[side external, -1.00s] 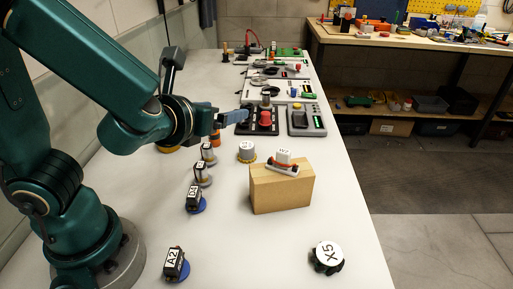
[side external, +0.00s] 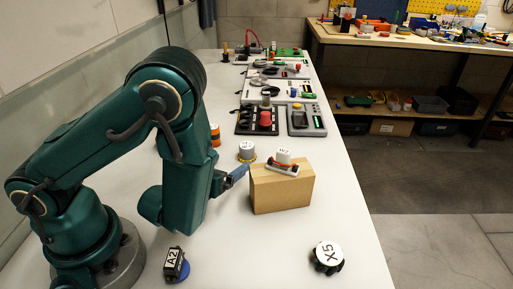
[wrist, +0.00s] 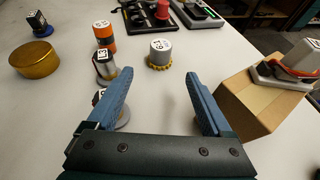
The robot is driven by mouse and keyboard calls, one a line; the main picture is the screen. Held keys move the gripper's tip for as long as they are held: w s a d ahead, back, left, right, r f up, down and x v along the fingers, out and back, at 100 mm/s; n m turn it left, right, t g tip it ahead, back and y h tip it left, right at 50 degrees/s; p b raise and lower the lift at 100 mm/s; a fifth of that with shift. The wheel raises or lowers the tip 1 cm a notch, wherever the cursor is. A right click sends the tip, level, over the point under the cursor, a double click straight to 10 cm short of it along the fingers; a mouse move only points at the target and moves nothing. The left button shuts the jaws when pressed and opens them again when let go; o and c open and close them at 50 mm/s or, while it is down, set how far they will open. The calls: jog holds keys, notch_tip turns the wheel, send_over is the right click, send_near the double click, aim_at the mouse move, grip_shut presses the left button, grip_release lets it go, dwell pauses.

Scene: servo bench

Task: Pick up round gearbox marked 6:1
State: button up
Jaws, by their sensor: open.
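A grey round gearbox with a pale top label and a yellow toothed base stands upright on the white bench, in the side view (side external: 247,151) and in the wrist view (wrist: 160,53). Its label is too small to read surely. In the wrist view my gripper's blue fingers (wrist: 158,77) are spread, with the gearbox ahead of the gap and apart from both fingertips.
An orange cylinder (wrist: 104,37) and a small labelled motor (wrist: 106,66) stand left of the gearbox. A round X5 part (side external: 327,256) and an A2 motor (side external: 175,264) are nearer the camera.

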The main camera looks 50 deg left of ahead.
aim_at(244, 152)
jog(key=x, duration=1.1)
jog(key=shift+w+a+r, duration=0.1)
jog(key=shift+w+r, duration=0.1)
jog(key=shift+r, duration=0.05)
grip_shut()
